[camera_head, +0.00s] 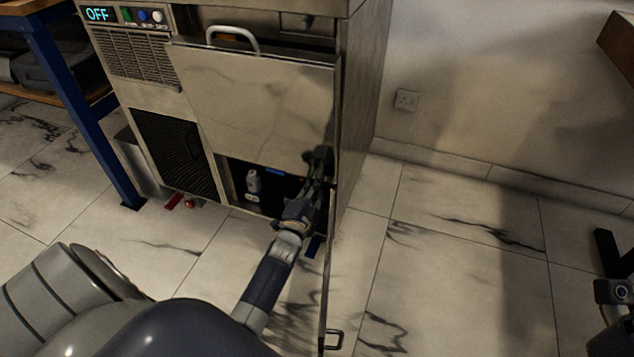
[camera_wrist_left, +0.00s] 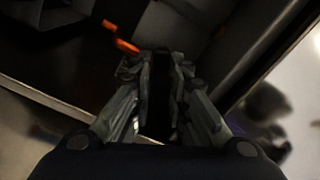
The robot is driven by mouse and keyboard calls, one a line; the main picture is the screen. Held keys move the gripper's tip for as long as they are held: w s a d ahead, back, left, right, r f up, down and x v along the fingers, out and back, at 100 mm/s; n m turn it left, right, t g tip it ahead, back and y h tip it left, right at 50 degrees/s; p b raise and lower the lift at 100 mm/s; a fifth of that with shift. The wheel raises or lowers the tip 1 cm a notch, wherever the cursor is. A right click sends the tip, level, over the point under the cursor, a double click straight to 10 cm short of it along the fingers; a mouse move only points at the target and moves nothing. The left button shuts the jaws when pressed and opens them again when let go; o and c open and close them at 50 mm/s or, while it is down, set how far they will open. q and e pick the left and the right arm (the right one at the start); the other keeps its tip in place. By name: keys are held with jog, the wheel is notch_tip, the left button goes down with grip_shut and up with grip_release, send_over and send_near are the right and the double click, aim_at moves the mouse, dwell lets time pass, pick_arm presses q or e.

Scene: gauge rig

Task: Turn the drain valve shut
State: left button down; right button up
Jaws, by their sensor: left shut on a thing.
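The grey machine (camera_head: 265,95) stands ahead with its lower compartment (camera_head: 234,182) open. My left gripper (camera_head: 320,172) reaches into the right side of that opening, close to the side panel. In the left wrist view the left gripper's fingers (camera_wrist_left: 160,72) are close together on a narrow dark thing (camera_wrist_left: 161,85). I cannot make out its shape. An orange part (camera_wrist_left: 122,46) lies just beyond and left of the fingertips, inside the dark compartment. I cannot tell whether it belongs to the drain valve. The valve itself is not clear in the head view.
A pale bottle-shaped part (camera_head: 253,182) stands in the compartment, left of my gripper. A metal cover with a handle (camera_head: 233,38) hangs above the opening. A door edge (camera_head: 327,270) runs down beside my arm. The blue-legged bench (camera_head: 85,110) is left. Tiled floor (camera_head: 450,230) is free right.

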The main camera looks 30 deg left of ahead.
pick_arm(q)
jog(key=m, duration=0.5)
jog(key=shift+f, duration=0.1)
dwell(0.5)
jog(key=c, duration=1.6)
grip_release()
jog(key=shift+a, duration=0.1)
jog(key=v, duration=1.2)
